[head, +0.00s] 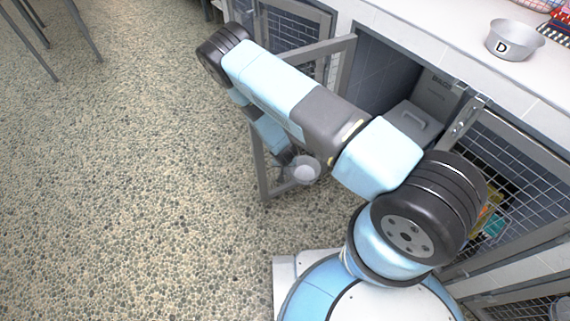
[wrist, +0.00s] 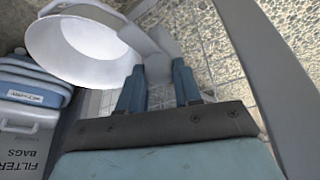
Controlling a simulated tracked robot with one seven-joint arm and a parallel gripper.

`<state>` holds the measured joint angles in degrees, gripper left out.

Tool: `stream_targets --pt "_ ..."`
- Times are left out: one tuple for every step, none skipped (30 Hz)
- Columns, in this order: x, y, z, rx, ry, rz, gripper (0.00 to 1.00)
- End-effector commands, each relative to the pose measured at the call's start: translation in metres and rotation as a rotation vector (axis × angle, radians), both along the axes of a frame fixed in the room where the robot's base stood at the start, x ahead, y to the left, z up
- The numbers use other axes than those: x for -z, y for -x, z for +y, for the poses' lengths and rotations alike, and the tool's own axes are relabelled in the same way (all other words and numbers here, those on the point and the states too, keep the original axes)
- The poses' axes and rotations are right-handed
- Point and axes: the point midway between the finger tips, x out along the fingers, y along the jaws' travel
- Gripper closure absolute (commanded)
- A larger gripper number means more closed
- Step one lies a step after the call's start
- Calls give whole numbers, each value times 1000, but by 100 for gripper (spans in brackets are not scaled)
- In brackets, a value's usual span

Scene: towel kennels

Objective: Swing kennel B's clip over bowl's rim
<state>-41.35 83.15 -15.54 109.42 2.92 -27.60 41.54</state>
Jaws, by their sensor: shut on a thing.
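A pale metal bowl (head: 304,170) sits by the open kennel door (head: 258,158), below my forearm. In the wrist view the bowl (wrist: 85,48) fills the upper left, its open side facing the camera. A light grey piece, apparently the clip (wrist: 157,68), lies between the two blue fingertips of my gripper (wrist: 158,70). My gripper is shut on it, just right of the bowl's rim. Whether the clip lies over the rim or beside it I cannot tell. In the head view my arm hides most of the gripper (head: 284,156). No letter B shows.
A grey box with a handle (head: 405,122) stands in the open compartment. A box marked FILTER BAGS (wrist: 22,150) and a blue-lidded tub (wrist: 30,85) show at left in the wrist view. Bowl D (head: 514,42) stands on the counter.

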Motion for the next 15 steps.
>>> stream_targets --pt "0 -1 -2 -37 -1 0 97" --pt "0 -1 -2 -68 -2 -1 97" --pt "0 -1 -2 -104 -2 -1 97" --pt "0 -1 -2 -134 -1 -1 97" --pt "0 -1 -2 -162 -1 -1 97" --pt "0 -1 -3 -200 -1 -1 97" --pt "0 -1 -3 -228 -2 -1 97" --pt "0 -1 -3 -256 -2 -1 97" --pt "0 -1 -3 -294 -2 -1 97" --pt "0 -1 -4 -323 -2 -1 97" --pt "-1 -1 -4 -352 -2 -2 97" --pt "-1 -2 -4 -389 -1 -1 97" --pt "-1 -1 -4 -418 -1 -1 97" --pt "0 -1 -4 -448 -1 -2 97" --pt "-1 -2 -5 -484 -1 -1 97"
